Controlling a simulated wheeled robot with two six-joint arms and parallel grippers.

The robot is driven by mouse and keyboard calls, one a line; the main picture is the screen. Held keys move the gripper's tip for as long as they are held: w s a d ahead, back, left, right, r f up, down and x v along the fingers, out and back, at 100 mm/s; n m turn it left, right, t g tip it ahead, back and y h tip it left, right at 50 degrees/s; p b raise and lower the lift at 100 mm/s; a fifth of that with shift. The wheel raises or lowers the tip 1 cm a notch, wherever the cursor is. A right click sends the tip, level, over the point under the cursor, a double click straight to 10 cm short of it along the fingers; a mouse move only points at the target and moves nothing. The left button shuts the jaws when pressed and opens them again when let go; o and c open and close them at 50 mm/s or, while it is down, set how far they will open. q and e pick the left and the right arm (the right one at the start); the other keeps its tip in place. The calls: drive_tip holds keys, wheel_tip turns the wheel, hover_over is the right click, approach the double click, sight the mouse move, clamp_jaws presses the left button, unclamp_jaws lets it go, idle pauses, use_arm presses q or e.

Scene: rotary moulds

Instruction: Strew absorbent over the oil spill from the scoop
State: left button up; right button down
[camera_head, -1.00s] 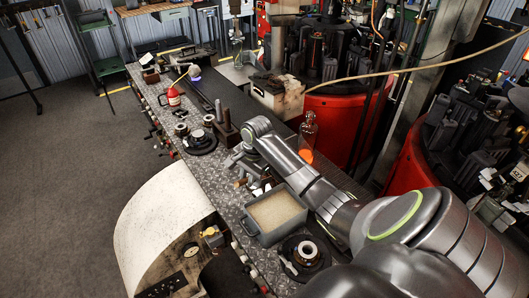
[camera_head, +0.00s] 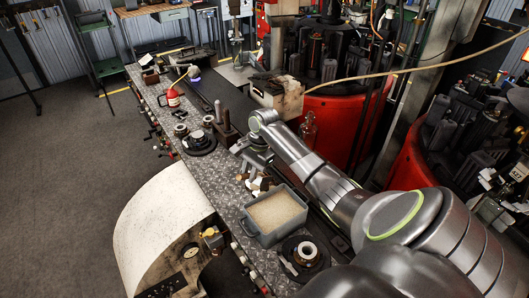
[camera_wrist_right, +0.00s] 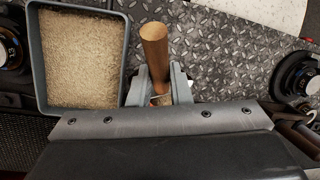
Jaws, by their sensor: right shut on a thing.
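My right gripper (camera_head: 257,181) is above the metal-topped bench, just behind the grey tray (camera_head: 247,227) of pale granular absorbent (camera_head: 277,211). In the right wrist view, its two grey fingers (camera_wrist_right: 158,88) are shut on a brown wooden handle (camera_wrist_right: 154,45), which I take to be the scoop's. The scoop's bowl is hidden, so I cannot tell whether it holds absorbent. The tray (camera_wrist_right: 126,60) lies just left of the fingers there, with absorbent (camera_wrist_right: 82,55) inside. I cannot make out the oil spill in either view. My left gripper is not in view.
A dark round fitting (camera_head: 302,254) sits in front of the tray, and another (camera_head: 199,142) farther back. A glass bottle (camera_head: 308,128) stands behind my right arm. Patterned metal bench top (camera_head: 219,178) is bare left of the gripper.

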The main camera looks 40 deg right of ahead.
drive_tip(key=shift+r, duration=0.1)
drive_tip(key=shift+w+d+r+y, duration=0.2)
drive_tip(key=shift+d+r+y, duration=0.25)
drive_tip(key=shift+d+y, duration=0.3)
drive_tip(key=shift+d+r, duration=0.1)
drive_tip(key=shift+d+g+y, duration=0.1)
drive_tip(key=shift+g+y, duration=0.15)
drive_tip(key=shift+g, duration=0.05)
idle(1.2)
